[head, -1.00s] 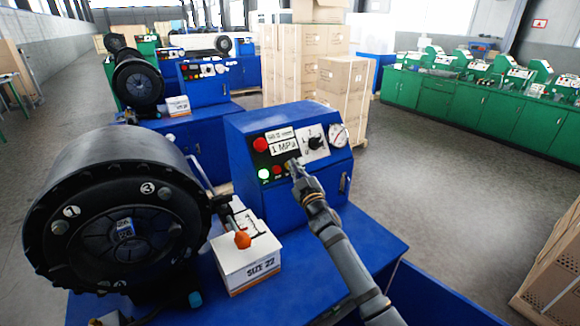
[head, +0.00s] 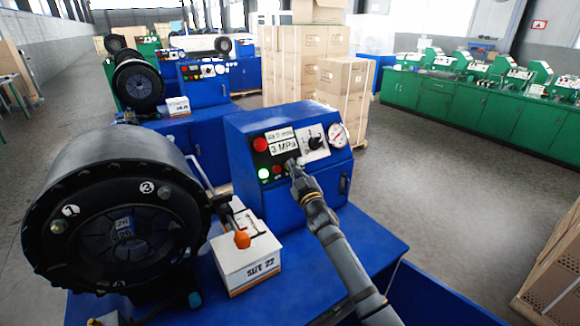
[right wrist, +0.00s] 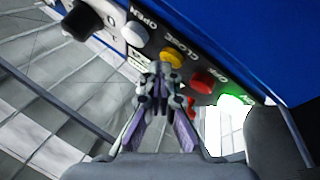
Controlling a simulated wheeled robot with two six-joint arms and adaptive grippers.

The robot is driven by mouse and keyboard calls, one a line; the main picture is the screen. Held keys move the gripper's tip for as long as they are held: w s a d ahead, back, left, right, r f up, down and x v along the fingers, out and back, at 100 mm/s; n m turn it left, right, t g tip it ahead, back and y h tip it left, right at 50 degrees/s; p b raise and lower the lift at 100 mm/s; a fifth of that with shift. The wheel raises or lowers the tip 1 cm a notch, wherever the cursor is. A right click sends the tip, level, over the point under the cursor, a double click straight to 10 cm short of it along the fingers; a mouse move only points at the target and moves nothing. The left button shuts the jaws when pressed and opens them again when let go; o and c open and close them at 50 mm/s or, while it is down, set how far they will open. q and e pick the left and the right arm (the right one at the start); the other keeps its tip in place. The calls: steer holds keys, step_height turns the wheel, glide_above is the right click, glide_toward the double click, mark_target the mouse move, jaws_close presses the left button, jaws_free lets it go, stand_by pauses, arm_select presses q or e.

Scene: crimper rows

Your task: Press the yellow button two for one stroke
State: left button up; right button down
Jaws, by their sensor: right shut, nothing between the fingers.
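The yellow button (right wrist: 172,57), beside the word CLOSE, sits on the panel between a white button (right wrist: 136,33) beside OPEN and a red button (right wrist: 203,80). My right gripper (right wrist: 160,72) is shut and empty, its tips at the yellow button's lower left edge. I cannot tell whether they touch it. In the head view the right gripper (head: 292,164) is at the lower middle of the blue console (head: 236,154) and hides the yellow button. The console display (head: 284,145) reads 3 MPa. My left gripper is out of view.
A green lamp (head: 264,174) is lit on the panel. A black knob (head: 316,143) and round gauge (head: 338,135) are above and right of my gripper.

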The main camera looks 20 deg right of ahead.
steer(key=shift+s, duration=0.15)
steer(key=shift+s+d+r, duration=0.1)
steer(key=shift+s+r, duration=0.3)
steer(key=shift+s, duration=0.2)
steer(key=s+r, duration=0.2)
steer(key=s+p, duration=0.1)
steer(key=s, duration=0.1)
steer(key=shift+d+r, duration=0.3)
steer(key=shift+r, duration=0.1)
stand_by(0.9)
